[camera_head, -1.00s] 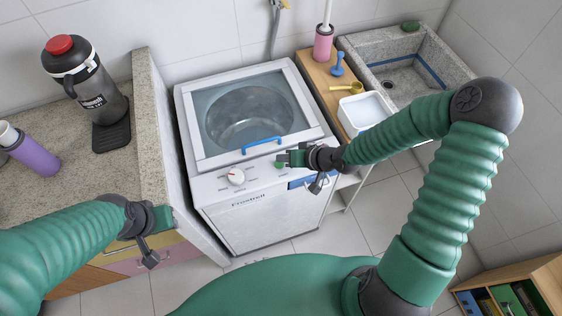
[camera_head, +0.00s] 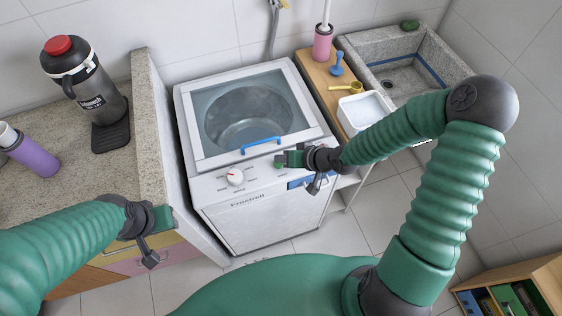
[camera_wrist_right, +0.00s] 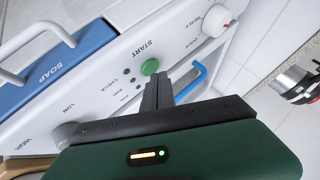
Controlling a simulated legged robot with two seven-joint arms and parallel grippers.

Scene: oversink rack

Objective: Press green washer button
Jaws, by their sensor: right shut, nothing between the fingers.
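The white washer (camera_head: 255,225) stands in the middle of the head view with its glass lid closed. Its green round button (camera_wrist_right: 149,67), labelled START, shows clearly in the right wrist view. My right gripper (camera_head: 281,160) is over the right part of the washer's control panel and largely hides the button in the head view. In the right wrist view its shut, empty fingertips (camera_wrist_right: 160,77) are right beside the button; I cannot tell whether they touch it. My left gripper (camera_head: 165,219) is low at the left, away from the washer, its jaws unclear.
A white knob with a red mark (camera_head: 236,176) sits on the panel, left of my right gripper. The blue lid handle (camera_head: 261,144) is just behind. A blue SOAP drawer (camera_wrist_right: 60,68) is beside the button. A stone counter (camera_head: 60,190) borders the left.

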